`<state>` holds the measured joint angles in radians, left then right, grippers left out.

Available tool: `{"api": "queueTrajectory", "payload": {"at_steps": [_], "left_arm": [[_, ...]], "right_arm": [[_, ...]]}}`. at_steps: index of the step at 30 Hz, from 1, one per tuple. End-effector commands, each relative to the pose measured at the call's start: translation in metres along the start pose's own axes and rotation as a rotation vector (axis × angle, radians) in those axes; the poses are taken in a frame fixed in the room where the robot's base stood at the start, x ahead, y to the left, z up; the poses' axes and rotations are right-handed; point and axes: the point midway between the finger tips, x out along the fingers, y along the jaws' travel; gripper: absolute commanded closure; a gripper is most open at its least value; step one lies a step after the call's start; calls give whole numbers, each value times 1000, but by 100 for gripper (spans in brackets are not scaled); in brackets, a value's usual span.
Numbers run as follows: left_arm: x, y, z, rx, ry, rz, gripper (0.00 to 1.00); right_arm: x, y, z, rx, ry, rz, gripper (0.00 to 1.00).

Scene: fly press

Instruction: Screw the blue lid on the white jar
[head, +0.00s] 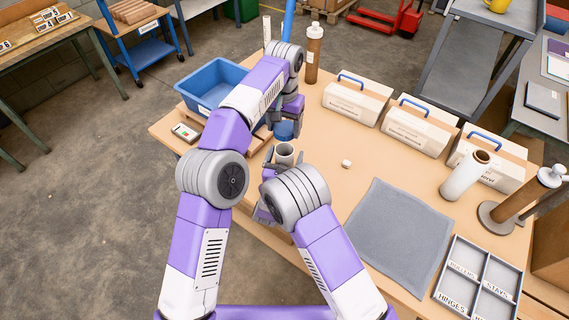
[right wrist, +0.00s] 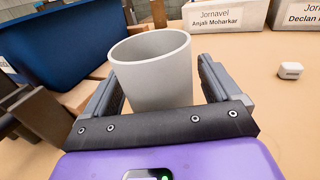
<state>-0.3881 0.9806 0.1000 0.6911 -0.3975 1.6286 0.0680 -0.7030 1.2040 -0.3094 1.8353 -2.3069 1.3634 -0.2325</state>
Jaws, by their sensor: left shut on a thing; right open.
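The white jar (head: 284,154) stands upright on the workbench, its open mouth facing up. It also shows in the right wrist view (right wrist: 152,75), between the fingers of my right gripper (right wrist: 158,92). That gripper is open around the jar, with a visible gap on its right side. In the head view my right arm partly covers this gripper (head: 281,170). The blue lid (head: 284,130) is held by my left gripper (head: 287,121), just beyond the jar and apart from it. I cannot make out the lid in the right wrist view.
A blue bin (head: 208,82) stands left of my left arm. A brown bottle (head: 313,55) and several labelled boxes (head: 356,98) line the back. A small white item (head: 346,163) lies right of the jar. A grey mat (head: 398,235) and a divided tray (head: 478,285) lie further right.

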Motion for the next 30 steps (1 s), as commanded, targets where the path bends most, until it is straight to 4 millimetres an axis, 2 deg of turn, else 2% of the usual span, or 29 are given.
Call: {"api": "queueTrajectory", "payload": {"at_steps": [4,13,27,29,30], "left_arm": [[0,0,0,0,0,0,57],[0,0,0,0,0,0,57],[0,0,0,0,0,0,57],[0,0,0,0,0,0,57],[0,0,0,0,0,0,57]], "right_arm": [[9,0,0,0,1,0,10],[10,0,0,0,0,1,10],[10,0,0,0,0,1,80],[10,0,0,0,0,1,89],[10,0,0,0,0,1,90]]}}
